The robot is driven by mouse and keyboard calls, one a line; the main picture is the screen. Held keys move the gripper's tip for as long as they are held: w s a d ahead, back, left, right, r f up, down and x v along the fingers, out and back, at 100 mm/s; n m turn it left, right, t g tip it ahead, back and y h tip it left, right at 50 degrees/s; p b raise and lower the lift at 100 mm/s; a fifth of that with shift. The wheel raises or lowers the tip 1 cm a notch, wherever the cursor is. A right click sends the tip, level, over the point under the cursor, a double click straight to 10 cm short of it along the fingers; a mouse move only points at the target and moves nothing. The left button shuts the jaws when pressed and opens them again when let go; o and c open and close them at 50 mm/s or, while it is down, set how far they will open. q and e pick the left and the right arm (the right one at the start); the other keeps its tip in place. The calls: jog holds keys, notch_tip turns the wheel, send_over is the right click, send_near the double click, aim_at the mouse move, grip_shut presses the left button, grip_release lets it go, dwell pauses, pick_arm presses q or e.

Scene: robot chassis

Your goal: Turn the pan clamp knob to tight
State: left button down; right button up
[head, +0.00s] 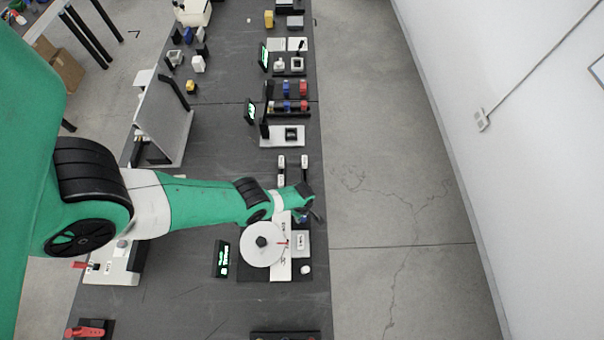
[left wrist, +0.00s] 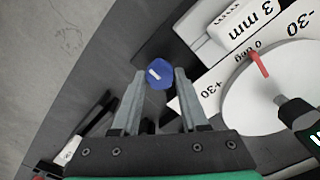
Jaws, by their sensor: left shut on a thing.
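A blue faceted knob (left wrist: 160,74) with a white mark on its top sits between the fingertips of my left gripper (left wrist: 160,80) in the left wrist view. My left gripper is shut on it. In the head view my left gripper (head: 316,210) is over the far right part of the fixture, and the arm largely hides the knob. The fixture has a white round dial (left wrist: 256,100) marked -30, 0 deg and +30, with a red pointer (left wrist: 259,64) near 0. A dark post (left wrist: 294,110) stands on the dial. My right gripper is not in view.
A small display (head: 222,258) with green text stands left of the dial. A white block labelled 3 mm (left wrist: 240,20) lies beside the knob. Two white-and-black handles (head: 292,165) lie beyond the arm. Other fixtures line the bench (head: 215,160); its right edge is close.

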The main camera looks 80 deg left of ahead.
pick_arm(q)
jog(key=m, duration=0.7)
jog(key=shift+m+b, duration=0.3)
jog(key=shift+b, duration=0.1)
jog(key=m, duration=0.3)
jog(key=shift+m, duration=0.3)
jog(key=m, duration=0.3)
jog(key=shift+m, duration=0.4)
jog(key=m, duration=1)
jog(key=shift+m, duration=2.2)
